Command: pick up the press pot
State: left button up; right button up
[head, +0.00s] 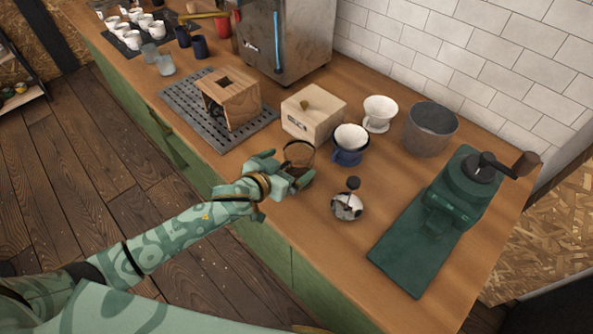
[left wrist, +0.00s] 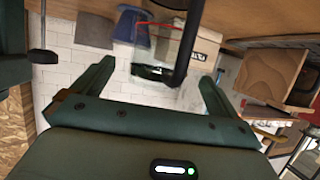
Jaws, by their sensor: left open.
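The press pot (head: 299,153) is a clear glass beaker with a dark handle, standing on the wooden counter. My left gripper (head: 287,172) is open at its near side and partly hides it. In the left wrist view the press pot (left wrist: 160,40) appears upside down, beyond my open left gripper (left wrist: 157,72). Its dark handle (left wrist: 187,45) reaches down between the fingertips, nearer the right finger. I cannot tell whether a finger touches it. A shiny metal lid with a plunger knob (head: 348,205) sits apart on the counter, to the right of the pot. My right gripper is not in view.
A blue mug with a white dripper (head: 346,157) and a wooden box (head: 312,116) stand close behind the pot. A green grinder (head: 440,215) and a metal bin (head: 431,130) are at right. A wooden block stand (head: 232,98) is at left. The counter's front edge is close.

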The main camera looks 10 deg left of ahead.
pick_arm(q)
jog(key=x, duration=0.3)
jog(key=shift+f, duration=0.15)
jog(key=c, duration=1.5)
jog(key=shift+c, duration=1.2)
jog(key=shift+r, duration=0.2)
